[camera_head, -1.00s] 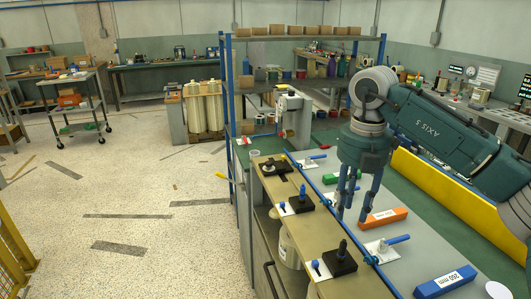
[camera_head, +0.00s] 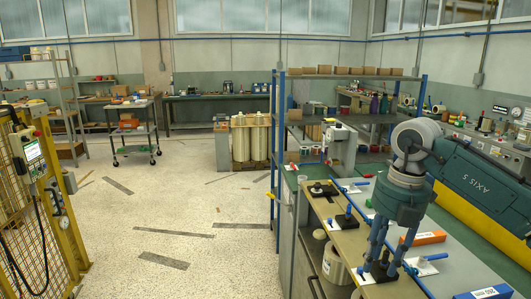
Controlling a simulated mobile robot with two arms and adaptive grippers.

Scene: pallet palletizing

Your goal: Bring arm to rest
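My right arm comes in from the right. Its gripper (camera_head: 377,248) points down over the near part of the workbench (camera_head: 345,245). Its fingers look spread, with no object seen between them. A black block with a dark knob (camera_head: 374,271) stands just behind the fingertips in the picture; I cannot tell whether they touch. An orange block (camera_head: 426,238) lies to the right of the gripper, and a blue block marked 260 mm (camera_head: 488,293) is at the bottom right edge. My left gripper is not in view.
A blue-framed shelf (camera_head: 278,150) rises behind the bench. A yellow fence with a control panel (camera_head: 34,152) stands at the left. A wheeled cart (camera_head: 132,128) is farther back. The speckled floor (camera_head: 150,215) between them is mostly open, with several dark strips on it.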

